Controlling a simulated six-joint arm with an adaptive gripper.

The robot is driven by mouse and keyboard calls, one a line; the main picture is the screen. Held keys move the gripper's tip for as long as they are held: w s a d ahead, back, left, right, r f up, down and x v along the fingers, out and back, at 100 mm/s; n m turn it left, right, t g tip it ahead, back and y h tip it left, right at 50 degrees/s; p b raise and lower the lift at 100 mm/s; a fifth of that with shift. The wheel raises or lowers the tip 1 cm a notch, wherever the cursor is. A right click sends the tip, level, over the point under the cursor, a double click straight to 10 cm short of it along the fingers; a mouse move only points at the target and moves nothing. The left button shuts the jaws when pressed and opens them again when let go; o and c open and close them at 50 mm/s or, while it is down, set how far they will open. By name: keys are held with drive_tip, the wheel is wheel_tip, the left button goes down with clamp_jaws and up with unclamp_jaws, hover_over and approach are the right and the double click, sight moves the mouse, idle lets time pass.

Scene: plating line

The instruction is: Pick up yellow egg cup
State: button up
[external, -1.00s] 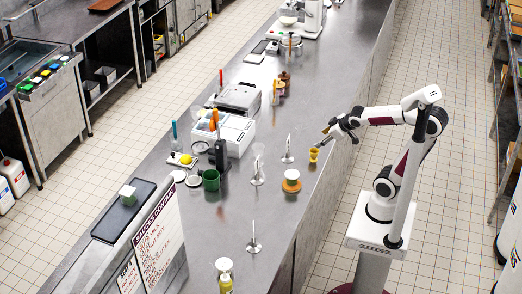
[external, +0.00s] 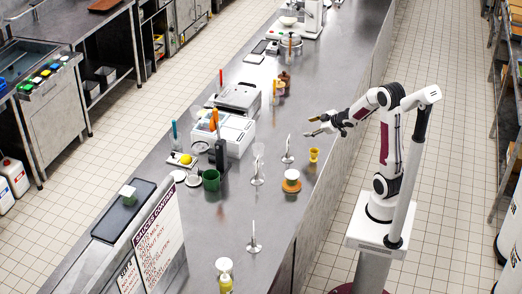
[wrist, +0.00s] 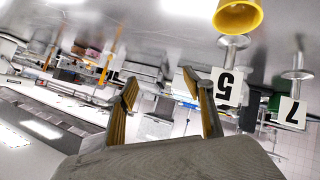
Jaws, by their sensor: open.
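The yellow egg cup (external: 314,155) stands upright on the steel counter near its right edge. In the external view my gripper (external: 308,127) is up and slightly left of the cup, apart from it, with its fingers pointing left. In the wrist view, which is upside down, the yellow egg cup (wrist: 238,14) is cut off by the top edge, outside the fingers. My gripper (wrist: 164,95) is open there, with nothing between its two yellow-lined fingers.
Metal number-card stands (external: 288,151) are left of the cup; cards 5 (wrist: 227,86) and 7 (wrist: 291,112) show in the wrist view. An orange-based white item (external: 291,182) sits nearer the camera. A green mug (external: 211,181) and white machine (external: 224,135) stand farther left.

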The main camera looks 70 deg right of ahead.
sight(325, 152)
drive_tip(key=d+f, duration=0.1)
drive_tip(key=f, duration=0.1)
drive_tip(key=f+t+y, duration=0.1)
drive_tip(key=d+f+y, duration=0.1)
drive_tip(key=f, duration=0.1)
drive_tip(key=shift+s+d+f+n, duration=0.15)
drive_tip(key=shift+d+f+n, duration=0.2)
drive_tip(key=shift+n, duration=0.05)
drive_tip(key=s+f, duration=0.1)
drive_tip(key=f+t+y, duration=0.1)
drive_tip(key=s+f+t+y, duration=0.1)
drive_tip(key=f, duration=0.1)
drive_tip(key=shift+s, duration=0.3)
drive_tip(key=shift+s+f+t+y, duration=0.15)
drive_tip(key=shift+s+t+y, duration=0.15)
drive_tip(key=shift+y, duration=0.1)
drive_tip(key=s, duration=0.1)
drive_tip(key=s+a+t+y, duration=0.1)
drive_tip(key=s, duration=0.1)
drive_tip(key=s+f+t, duration=0.1)
drive_tip(key=shift+s+a+m+y, duration=0.15)
drive_tip(key=shift+m+y, duration=0.25)
drive_tip(key=s+a+r+n+t+y, duration=0.1)
drive_tip(key=s+a+y, duration=0.1)
drive_tip(key=a, duration=0.3)
drive_tip(key=shift+s+a+r+t, duration=0.35)
drive_tip(key=shift+s+t, duration=0.05)
drive_tip(key=shift+s, duration=0.45)
drive_tip(key=shift+w, duration=0.1)
drive_tip(key=shift+x, duration=1.2)
